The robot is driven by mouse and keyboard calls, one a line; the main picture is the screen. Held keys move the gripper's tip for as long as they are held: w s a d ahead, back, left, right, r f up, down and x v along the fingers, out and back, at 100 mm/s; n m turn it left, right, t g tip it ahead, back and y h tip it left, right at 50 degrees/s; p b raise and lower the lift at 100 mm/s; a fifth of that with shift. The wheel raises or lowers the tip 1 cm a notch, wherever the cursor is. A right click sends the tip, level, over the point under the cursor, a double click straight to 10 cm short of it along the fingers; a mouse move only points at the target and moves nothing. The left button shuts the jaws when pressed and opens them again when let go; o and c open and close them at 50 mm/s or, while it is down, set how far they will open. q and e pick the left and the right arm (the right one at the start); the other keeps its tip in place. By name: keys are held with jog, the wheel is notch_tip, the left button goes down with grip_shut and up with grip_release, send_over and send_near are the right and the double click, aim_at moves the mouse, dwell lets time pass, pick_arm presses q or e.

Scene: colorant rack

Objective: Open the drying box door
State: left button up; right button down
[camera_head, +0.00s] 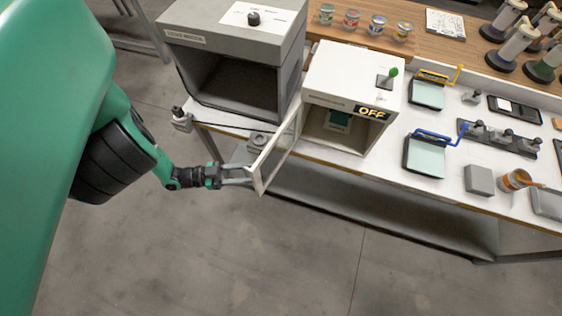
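The drying box (352,75) is the white box on the bench with a black "OFF" sign and a green-topped lever on its top. Its framed door (274,152) stands open, swung out to the left past the bench's front edge. The box's inside shows, with a dark green item in it. My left gripper (246,175) is at the door's free outer edge. Its fingers reach the frame there, but whether they are closed on a handle is too small to tell. My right gripper is out of view.
A grey open-fronted booth (236,47) with a knob on top stands left of the drying box. Blue-handled (425,155) and yellow-handled tools, a grey block (479,180) and a tipped orange-stained cup (514,180) lie to the right. The floor before the bench is clear.

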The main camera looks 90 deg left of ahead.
pick_arm(q)
jog(key=s+b, duration=0.2)
jog(key=s, duration=0.9)
jog(key=shift+s+d+b, duration=0.15)
jog(key=shift+s+b, duration=0.15)
jog(key=shift+b, duration=0.1)
